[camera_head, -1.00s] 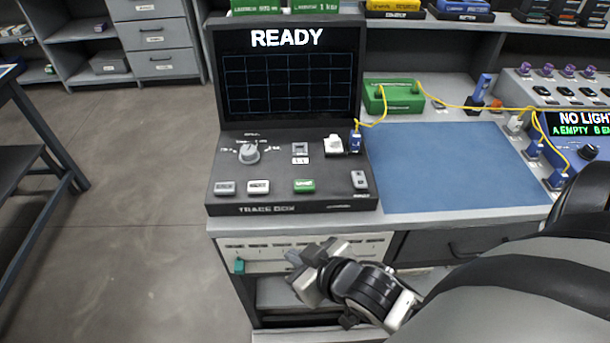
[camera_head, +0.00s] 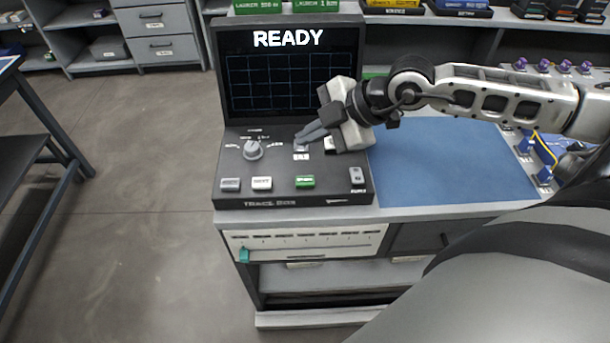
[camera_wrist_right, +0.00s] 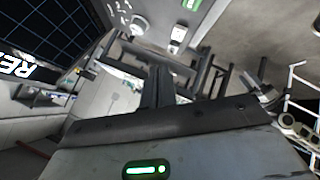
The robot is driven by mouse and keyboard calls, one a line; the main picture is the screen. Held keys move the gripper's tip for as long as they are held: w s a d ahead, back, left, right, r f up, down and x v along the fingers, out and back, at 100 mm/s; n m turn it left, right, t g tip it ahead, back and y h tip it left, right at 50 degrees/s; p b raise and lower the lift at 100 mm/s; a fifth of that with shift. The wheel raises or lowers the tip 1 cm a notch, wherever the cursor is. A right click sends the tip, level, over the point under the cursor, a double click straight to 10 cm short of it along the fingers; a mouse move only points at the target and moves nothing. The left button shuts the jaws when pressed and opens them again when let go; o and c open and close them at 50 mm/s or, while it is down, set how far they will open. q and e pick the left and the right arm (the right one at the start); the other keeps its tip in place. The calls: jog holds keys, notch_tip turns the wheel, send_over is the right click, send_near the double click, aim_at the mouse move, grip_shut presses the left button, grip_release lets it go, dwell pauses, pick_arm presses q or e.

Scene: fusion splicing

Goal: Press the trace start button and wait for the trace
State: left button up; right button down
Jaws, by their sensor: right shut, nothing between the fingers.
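The trace box (camera_head: 240,200) stands on the bench, and its dark screen (camera_head: 290,85) reads READY over an empty grid. Its panel has a grey knob (camera_head: 253,150) and a green button (camera_head: 305,182). Grey and white buttons (camera_head: 262,183) sit left of the green one, and a grey switch (camera_head: 356,176) sits to its right. My right gripper (camera_head: 303,140) is shut and empty, its fingertips over the panel near a small square part, above and behind the green button. I cannot tell whether they touch. The right wrist view shows the closed fingers (camera_wrist_right: 158,85) and the green button (camera_wrist_right: 192,4). My left gripper is out of view.
A blue mat (camera_head: 440,165) lies right of the trace box. My right arm hides most of the green box behind it. A drawer unit (camera_head: 310,240) is below the bench front. Shelves with boxes (camera_head: 400,8) run along the back.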

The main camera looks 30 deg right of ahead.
jog(key=shift+d, duration=0.15)
jog(key=b, duration=0.6)
send_over(311, 181)
notch_tip(311, 181, down, 7)
jog(key=shift+f+b, duration=0.6)
jog(key=shift+f, duration=0.25)
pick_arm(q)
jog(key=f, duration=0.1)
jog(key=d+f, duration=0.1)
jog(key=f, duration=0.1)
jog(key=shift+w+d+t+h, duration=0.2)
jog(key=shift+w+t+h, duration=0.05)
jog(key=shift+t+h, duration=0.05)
pick_arm(e)
jog(key=shift+f, duration=0.1)
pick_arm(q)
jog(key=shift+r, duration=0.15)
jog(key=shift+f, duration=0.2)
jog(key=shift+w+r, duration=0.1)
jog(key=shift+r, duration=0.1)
